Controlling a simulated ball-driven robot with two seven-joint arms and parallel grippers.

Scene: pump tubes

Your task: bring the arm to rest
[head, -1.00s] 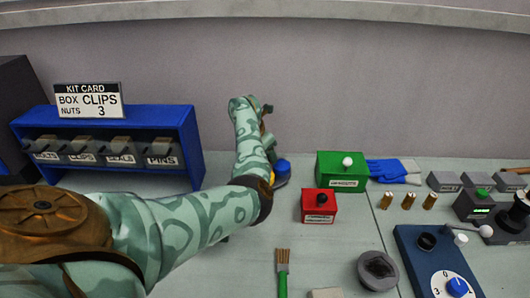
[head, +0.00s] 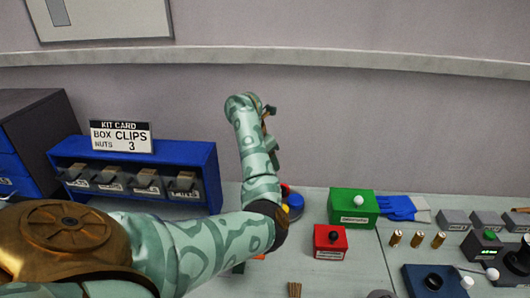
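My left arm (head: 215,240) comes in from the left, with the elbow low and the forearm (head: 254,150) raised above the bench. The far end of the forearm stands well above the bench top in front of the wall. Small dark parts (head: 268,110) show at its right side near the top, and I cannot make out the fingers there. I see nothing held. My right arm and gripper are not in view.
A blue bin rack (head: 212,165) with a kit card (head: 121,136) stands behind my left arm. Blue, yellow and red pieces (head: 293,203) sit close beside the elbow. Right of them are a red box (head: 330,243), a green box (head: 353,208) and blue gloves (head: 398,207).

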